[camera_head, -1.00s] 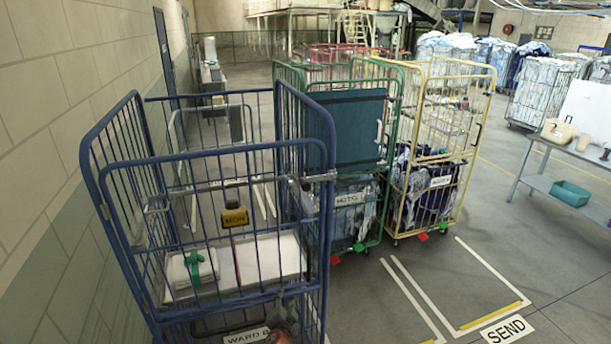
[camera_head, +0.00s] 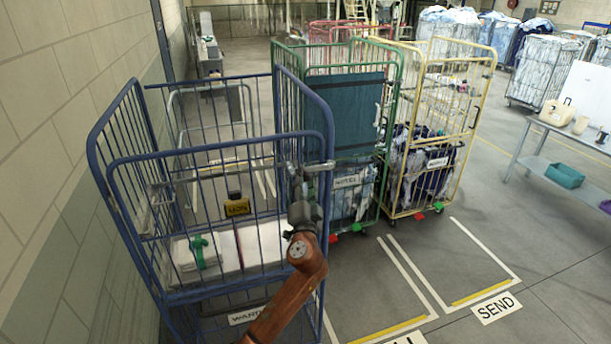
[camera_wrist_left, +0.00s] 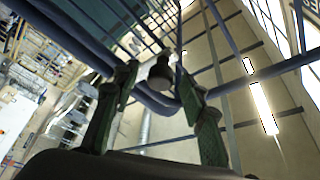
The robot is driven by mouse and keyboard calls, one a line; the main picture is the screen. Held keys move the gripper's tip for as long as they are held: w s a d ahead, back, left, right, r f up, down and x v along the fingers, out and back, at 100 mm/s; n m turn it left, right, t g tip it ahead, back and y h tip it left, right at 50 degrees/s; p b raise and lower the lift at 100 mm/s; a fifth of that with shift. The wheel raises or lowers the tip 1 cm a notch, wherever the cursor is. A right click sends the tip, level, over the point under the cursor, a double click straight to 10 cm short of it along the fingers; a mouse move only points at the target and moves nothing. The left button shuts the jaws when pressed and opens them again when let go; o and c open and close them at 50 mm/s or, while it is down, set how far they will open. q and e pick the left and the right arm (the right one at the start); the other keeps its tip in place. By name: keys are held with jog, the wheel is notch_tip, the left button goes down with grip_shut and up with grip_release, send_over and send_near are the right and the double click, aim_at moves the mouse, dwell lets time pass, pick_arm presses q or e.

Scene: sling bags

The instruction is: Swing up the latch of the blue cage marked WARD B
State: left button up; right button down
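The blue cage (camera_head: 220,148) stands at the left, its WARD label (camera_head: 247,316) partly covered by my arm. A grey metal latch bar (camera_head: 240,172) runs across its front gate and ends at the right corner post. My left gripper (camera_head: 310,182) is up at that right end, just below and in front of the bar, with its fingers pointing up. In the left wrist view, its two fingers (camera_wrist_left: 158,95) are apart, with a round metal end of the latch (camera_wrist_left: 160,73) between them. Clear contact cannot be told. My right gripper is in neither view.
A green cage (camera_head: 345,120) stands close to the right of the blue one, with a yellow cage (camera_head: 440,130) beyond. A wall (camera_head: 50,110) is at the left. A grey table (camera_head: 540,165) is at the right. Marked floor in front is clear.

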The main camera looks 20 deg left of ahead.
pick_arm(q)
jog(key=shift+x, duration=0.9)
jog(key=shift+c, duration=0.3)
grip_shut()
jog(key=shift+f, duration=0.1)
